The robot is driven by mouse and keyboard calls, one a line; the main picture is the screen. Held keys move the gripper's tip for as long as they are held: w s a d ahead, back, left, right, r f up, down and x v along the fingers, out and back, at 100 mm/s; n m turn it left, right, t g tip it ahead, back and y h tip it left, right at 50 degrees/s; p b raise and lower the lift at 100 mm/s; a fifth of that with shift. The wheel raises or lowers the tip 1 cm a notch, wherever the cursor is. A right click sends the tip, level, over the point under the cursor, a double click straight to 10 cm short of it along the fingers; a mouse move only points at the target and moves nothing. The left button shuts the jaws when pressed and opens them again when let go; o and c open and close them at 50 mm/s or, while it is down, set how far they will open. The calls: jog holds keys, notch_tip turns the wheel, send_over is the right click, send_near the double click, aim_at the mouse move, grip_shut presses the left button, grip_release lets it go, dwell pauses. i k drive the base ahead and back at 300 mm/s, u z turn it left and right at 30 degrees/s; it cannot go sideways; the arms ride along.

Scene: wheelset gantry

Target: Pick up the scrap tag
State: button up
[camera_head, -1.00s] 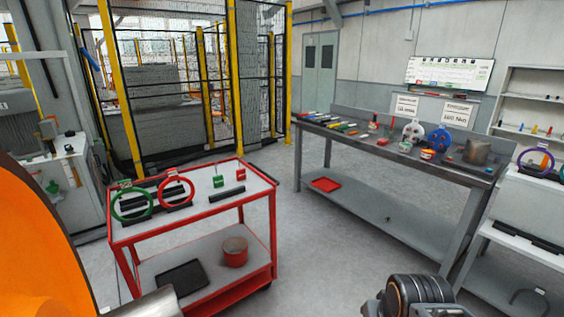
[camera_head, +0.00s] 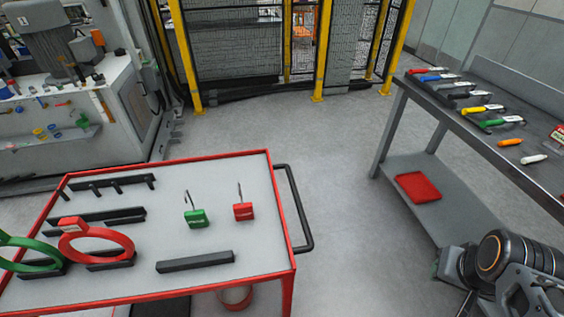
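Two small padlock-shaped tags stand on the red cart's top, each with a thin upright wire. The red tag (camera_head: 243,211) is on the right and the green tag (camera_head: 196,217) is on its left. Their print is too small to read; the red one looks like the scrap tag. My arm's end (camera_head: 505,265), a dark cylinder with an orange ring and grey links, shows at the lower right, well apart from both tags. Its fingertips cannot be made out, so I cannot tell whether the gripper is open or shut.
The red cart (camera_head: 283,258) also carries a red ring (camera_head: 97,243), a green ring (camera_head: 30,266) and black bars (camera_head: 195,261). A grey workbench (camera_head: 468,127) with several tools stands at the right, a red tray (camera_head: 418,187) on its lower shelf. Floor between is clear.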

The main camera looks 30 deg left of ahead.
aim_at(242, 212)
jog(key=i, duration=1.8)
jog(key=u, duration=1.95)
jog(key=i, duration=0.6)
jog(key=u, duration=2.8)
